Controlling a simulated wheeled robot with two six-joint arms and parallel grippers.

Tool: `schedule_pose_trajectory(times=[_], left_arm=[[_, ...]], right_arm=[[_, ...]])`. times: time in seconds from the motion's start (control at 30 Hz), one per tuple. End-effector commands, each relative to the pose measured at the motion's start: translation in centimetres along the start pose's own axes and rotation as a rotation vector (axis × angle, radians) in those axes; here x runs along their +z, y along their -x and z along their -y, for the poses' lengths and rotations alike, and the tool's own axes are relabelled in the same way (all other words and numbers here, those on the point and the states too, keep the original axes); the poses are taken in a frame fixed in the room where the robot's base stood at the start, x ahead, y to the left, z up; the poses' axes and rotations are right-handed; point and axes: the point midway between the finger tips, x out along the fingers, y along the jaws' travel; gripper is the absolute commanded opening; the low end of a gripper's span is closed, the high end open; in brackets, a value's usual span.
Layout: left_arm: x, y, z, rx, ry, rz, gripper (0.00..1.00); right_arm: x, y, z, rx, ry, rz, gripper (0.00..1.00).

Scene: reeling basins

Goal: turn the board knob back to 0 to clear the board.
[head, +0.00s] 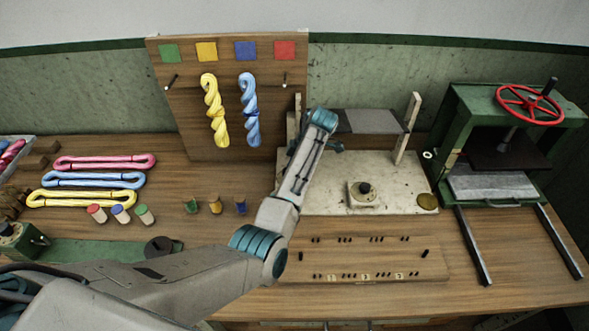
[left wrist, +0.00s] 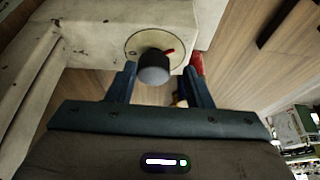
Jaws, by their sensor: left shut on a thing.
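The knob (left wrist: 153,67) is a dark grey cylinder in the left wrist view. It sits on a round cream dial (left wrist: 141,43) with a red mark beside the knob, on a worn cream frame (left wrist: 92,50). My left gripper (left wrist: 158,84) has a finger on each side of the knob and is shut on it. The dial's numbers cannot be read. In the head view my left arm reaches up to the cream board (head: 325,193); its wrist hides the knob and fingertips. My right gripper is not in view.
A black knob on a cream block (head: 362,200) stands on the cream board. A wooden panel (head: 180,115) with yellow and blue skeins is behind left. A green press (head: 450,130) with a red wheel stands right.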

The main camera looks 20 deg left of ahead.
Motion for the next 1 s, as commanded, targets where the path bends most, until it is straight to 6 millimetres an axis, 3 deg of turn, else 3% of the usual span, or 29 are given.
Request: schedule_pose_trajectory(times=[0.03, 0.67, 0.7, 0.73, 1.0], left_arm=[[-0.69, -0.3, -0.1, -0.007, 0.009, -0.014, 0.24], [-0.73, -0.35, -0.09, -0.007, 0.009, -0.017, 0.23], [-0.73, -0.35, -0.09, -0.007, 0.009, -0.017, 0.48], [-0.73, -0.35, -0.08, -0.007, 0.009, -0.017, 0.54], [-0.69, -0.27, -0.22, -0.001, 0.009, -0.014, 0.56]], right_arm=[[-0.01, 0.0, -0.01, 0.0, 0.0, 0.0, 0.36], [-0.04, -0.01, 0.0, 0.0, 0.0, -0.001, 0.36], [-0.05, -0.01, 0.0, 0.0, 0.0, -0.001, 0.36], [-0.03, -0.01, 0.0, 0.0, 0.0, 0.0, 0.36], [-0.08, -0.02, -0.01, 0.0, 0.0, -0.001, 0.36]])
